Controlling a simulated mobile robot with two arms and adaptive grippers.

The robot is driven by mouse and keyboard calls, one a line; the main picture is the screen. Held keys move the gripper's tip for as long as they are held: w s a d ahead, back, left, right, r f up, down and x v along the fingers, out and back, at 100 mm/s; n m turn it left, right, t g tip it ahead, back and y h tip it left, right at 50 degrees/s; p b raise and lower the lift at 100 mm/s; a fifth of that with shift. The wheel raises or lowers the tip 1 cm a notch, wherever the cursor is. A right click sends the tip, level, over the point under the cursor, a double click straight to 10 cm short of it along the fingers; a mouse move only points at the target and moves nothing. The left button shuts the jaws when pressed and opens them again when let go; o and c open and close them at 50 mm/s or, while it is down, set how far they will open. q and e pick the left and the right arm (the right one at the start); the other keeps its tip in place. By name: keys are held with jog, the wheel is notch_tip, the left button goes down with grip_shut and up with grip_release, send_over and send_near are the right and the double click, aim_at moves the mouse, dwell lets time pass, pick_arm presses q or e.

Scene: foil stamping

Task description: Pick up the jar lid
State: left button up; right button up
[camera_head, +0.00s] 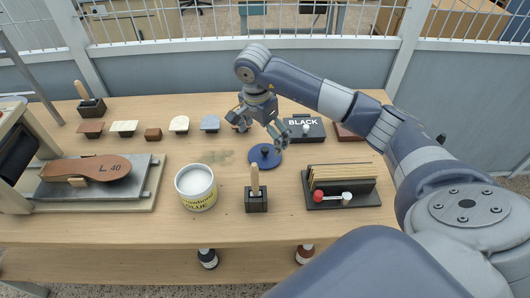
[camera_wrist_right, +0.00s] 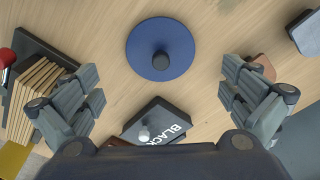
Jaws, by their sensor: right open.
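The jar lid (camera_head: 258,161) is a round blue disc with a dark knob, lying flat on the wooden table near its middle. It also shows whole in the right wrist view (camera_wrist_right: 140,60), near the top centre. My right gripper (camera_head: 261,134) is above the table just behind the lid, with its fingers spread wide and nothing between them. In the right wrist view, the fingers (camera_wrist_right: 163,82) stand left and right, with the lid ahead of and between them, not touched. The open white glue jar (camera_head: 196,202) stands left of the lid. My left gripper is not in view.
A dark box marked BLACK (camera_head: 313,135) lies right of the lid. A dark holder with a wooden handle (camera_head: 256,202) stands in front. A rack of boards (camera_head: 342,181) is at right. A press with a brown sole (camera_head: 100,170) is at left.

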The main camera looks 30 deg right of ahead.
aim_at(265, 150)
jog(key=shift+f, duration=0.3)
jog(key=shift+w+d+f+p, duration=0.1)
jog(key=shift+d+f+p, duration=0.05)
jog(key=shift+f+p, duration=0.2)
jog(key=f+p, duration=0.1)
jog(key=f, duration=0.2)
jog(key=shift+d+f+p, duration=0.2)
jog(key=shift+p, duration=0.15)
jog(key=shift+f, duration=0.6)
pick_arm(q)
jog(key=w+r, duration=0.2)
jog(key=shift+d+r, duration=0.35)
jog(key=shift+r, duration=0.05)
pick_arm(e)
jog(key=shift+w+d, duration=0.1)
jog(key=c, duration=2.1)
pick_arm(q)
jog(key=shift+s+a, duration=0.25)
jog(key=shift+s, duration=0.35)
pick_arm(e)
jog(key=shift+s, duration=0.2)
grip_shut()
